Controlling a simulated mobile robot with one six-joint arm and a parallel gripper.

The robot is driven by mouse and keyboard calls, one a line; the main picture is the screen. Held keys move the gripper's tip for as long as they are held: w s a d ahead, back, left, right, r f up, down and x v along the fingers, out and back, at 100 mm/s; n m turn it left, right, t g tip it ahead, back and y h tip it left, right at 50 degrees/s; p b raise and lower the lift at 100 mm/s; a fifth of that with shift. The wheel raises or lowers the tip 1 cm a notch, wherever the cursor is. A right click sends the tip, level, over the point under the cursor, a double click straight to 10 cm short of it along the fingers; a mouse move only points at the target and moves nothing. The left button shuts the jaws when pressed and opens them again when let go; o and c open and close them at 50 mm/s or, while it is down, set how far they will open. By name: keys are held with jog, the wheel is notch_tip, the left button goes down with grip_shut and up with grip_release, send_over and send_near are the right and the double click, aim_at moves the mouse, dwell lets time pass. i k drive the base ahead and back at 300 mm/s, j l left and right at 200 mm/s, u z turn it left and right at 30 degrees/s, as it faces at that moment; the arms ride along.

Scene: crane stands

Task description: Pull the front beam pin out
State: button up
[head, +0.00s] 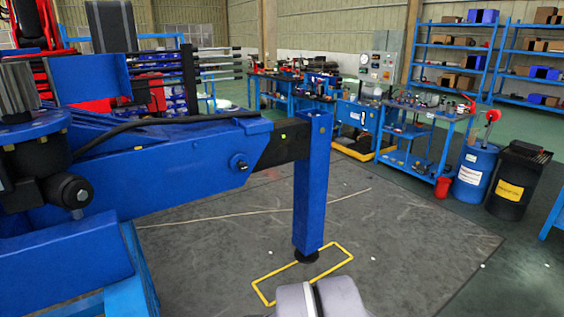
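A blue outrigger beam (160,172) runs across the left half of the head view. A dark inner beam (285,146) comes out of its right end and meets an upright blue leg (311,190). A small round pin head (238,163), blue and dark, sits in the side of the blue beam near its right end. It appears seated in the beam; how deep it goes is hidden. A grey rounded part of my own arm shows at the bottom edge. My gripper is not in view.
The leg's dark foot stands at a yellow floor outline (263,292). Dark floor mat (400,240) to the right is mostly clear. Blue workbenches, a blue drum (474,175), a black bin (516,182) and shelves stand behind.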

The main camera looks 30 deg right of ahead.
aim_at(243, 167)
jog(key=z, duration=0.65)
jog(key=u, duration=1.55)
jog(key=z, duration=1.5)
